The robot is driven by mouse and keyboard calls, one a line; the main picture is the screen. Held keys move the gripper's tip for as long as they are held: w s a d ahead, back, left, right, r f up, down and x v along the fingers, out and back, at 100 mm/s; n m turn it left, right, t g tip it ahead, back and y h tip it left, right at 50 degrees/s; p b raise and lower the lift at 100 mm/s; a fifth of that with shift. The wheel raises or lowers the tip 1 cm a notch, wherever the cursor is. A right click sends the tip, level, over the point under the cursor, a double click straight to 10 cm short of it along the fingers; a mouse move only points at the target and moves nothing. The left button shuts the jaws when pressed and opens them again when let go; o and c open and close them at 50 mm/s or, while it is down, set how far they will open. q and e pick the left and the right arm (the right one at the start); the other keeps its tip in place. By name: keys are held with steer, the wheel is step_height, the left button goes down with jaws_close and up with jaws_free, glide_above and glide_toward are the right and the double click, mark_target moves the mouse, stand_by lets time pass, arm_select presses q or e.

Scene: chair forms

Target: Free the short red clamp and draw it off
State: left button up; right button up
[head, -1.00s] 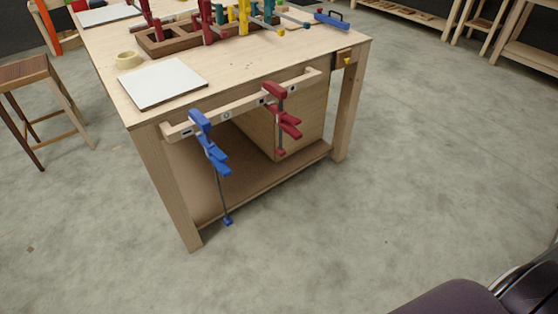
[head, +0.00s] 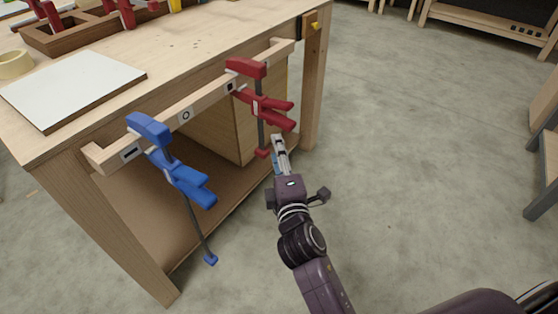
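The short red clamp (head: 262,104) hangs upright on the wooden rail (head: 205,101) along the bench's end, toward the rail's right end. Its bar reaches down to a small red foot. A longer blue clamp (head: 172,165) hangs on the same rail to the left. My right gripper (head: 278,140) points up just below and right of the red clamp's handle, near its foot. It looks apart from the clamp, but I cannot be sure. Its fingers are small and partly overlapped, so their opening is unclear. My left gripper is out of view.
The wooden bench (head: 215,37) carries a white board (head: 72,88), a tape roll (head: 14,65) and a brown rack (head: 75,32) with more clamps. A plywood box (head: 222,125) stands on the lower shelf behind the clamps. The floor to the right is open.

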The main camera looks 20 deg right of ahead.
mark_target(272, 124)
steer(key=w, duration=0.3)
steer(key=w+d, duration=0.1)
steer(key=w, duration=0.2)
steer(key=w+r, duration=0.1)
steer(key=w, duration=0.3)
steer(key=shift+d+r+b, duration=0.1)
steer(key=shift+d+b, duration=0.1)
steer(key=shift+b, duration=0.15)
steer(key=shift+w+d, duration=0.1)
steer(key=shift+w, duration=0.35)
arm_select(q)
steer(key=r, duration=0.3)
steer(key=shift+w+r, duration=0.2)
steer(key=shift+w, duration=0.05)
arm_select(e)
steer(key=shift+r, duration=0.1)
